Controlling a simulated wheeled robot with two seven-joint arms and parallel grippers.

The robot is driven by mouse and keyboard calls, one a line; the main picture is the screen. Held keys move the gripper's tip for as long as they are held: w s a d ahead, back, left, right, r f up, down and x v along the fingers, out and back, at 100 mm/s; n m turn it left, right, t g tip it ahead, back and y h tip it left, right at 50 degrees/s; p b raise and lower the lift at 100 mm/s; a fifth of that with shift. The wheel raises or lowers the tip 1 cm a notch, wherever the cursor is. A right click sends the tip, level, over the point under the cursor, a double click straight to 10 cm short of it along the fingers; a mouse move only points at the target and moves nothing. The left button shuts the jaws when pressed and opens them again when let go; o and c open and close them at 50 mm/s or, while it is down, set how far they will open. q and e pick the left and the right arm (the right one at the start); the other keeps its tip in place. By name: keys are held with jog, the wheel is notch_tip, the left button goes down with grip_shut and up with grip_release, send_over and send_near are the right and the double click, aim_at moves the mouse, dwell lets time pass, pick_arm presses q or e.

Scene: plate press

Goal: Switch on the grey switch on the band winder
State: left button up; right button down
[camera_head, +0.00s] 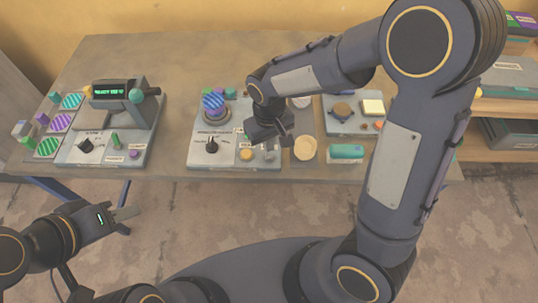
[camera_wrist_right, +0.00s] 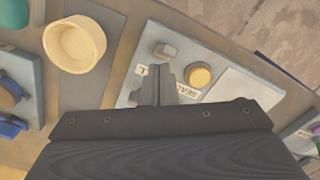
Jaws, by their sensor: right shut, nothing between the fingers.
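The band winder (camera_head: 207,150) is the light grey panel in the middle of the table, with a striped spool (camera_head: 213,102) at its back, a black knob (camera_head: 211,146) and a yellow button (camera_head: 246,155). The small grey switch (camera_wrist_right: 165,51) stands on the panel beside the yellow button (camera_wrist_right: 201,76) in the right wrist view. My right gripper (camera_head: 283,140) is over the winder's right side. In the wrist view its shut, empty fingers (camera_wrist_right: 166,85) point toward the switch, with a small gap showing. My left gripper (camera_head: 125,213) is in front of the table, away from the winder; its jaw state is unclear.
A cream cup (camera_head: 305,148) and a teal block (camera_head: 345,151) stand right of the winder. Another panel (camera_head: 343,117) lies behind them. A machine with a green display (camera_head: 110,91) and striped pads stands at left. Shelves (camera_head: 510,100) are at far right.

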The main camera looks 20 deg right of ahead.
jog(key=shift+f+b, duration=0.5)
jog(key=shift+f, duration=0.15)
dwell(0.3)
notch_tip(320, 180, up, 7)
jog(key=p, duration=0.5)
jog(key=shift+p, duration=0.35)
jog(key=s+d+r+m+t+y, duration=0.2)
jog(key=s+d+r, duration=0.2)
jog(key=s, duration=0.4)
jog(key=s+d+r+m+t+y, duration=0.1)
jog(key=s+d+r+m+t, duration=0.1)
jog(key=s+d+r, duration=0.3)
jog(key=s+r+t, duration=0.1)
jog(key=s+r, duration=0.1)
jog(key=s, duration=0.1)
jog(key=shift+t+y, duration=0.3)
jog(key=shift+y, duration=0.1)
